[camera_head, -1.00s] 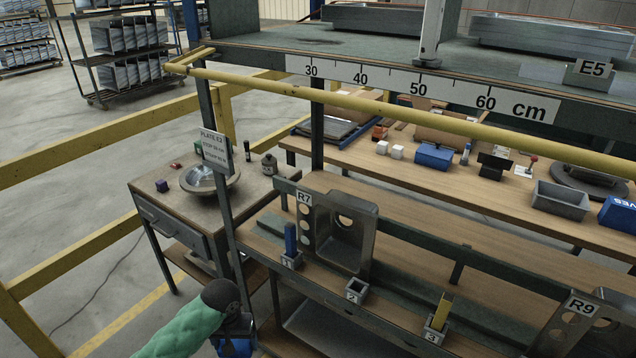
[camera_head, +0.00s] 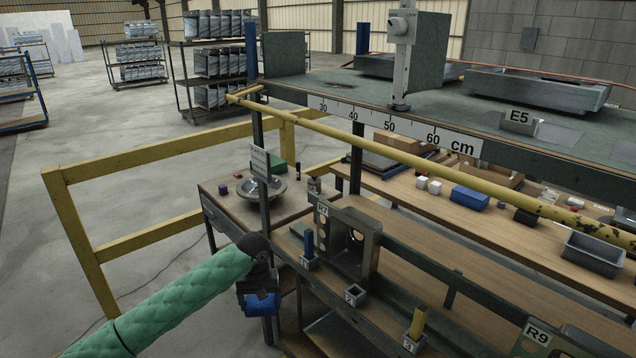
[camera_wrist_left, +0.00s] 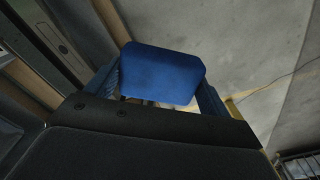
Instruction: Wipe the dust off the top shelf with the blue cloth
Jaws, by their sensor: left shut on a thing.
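My left gripper (camera_head: 259,290) is at the lower left in the head view, at the end of my green-sleeved arm. It is shut on the blue cloth (camera_head: 262,304), a folded pad that also fills the space between the fingers in the left wrist view (camera_wrist_left: 163,74). The gripper is beside the rack's left post, well below the top shelf (camera_head: 440,106). A dark patch (camera_head: 337,84) lies on the green shelf surface near its left end; I cannot tell whether it is dust. My right gripper is out of view.
A yellow rail (camera_head: 400,155) runs along the shelf front. On the shelf stand a white post (camera_head: 402,60), metal trays (camera_head: 540,90) and an E5 label holder (camera_head: 519,122). Below are the bracket marked R7 (camera_head: 350,240) and numbered sockets. A yellow guard frame (camera_head: 150,160) stands left.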

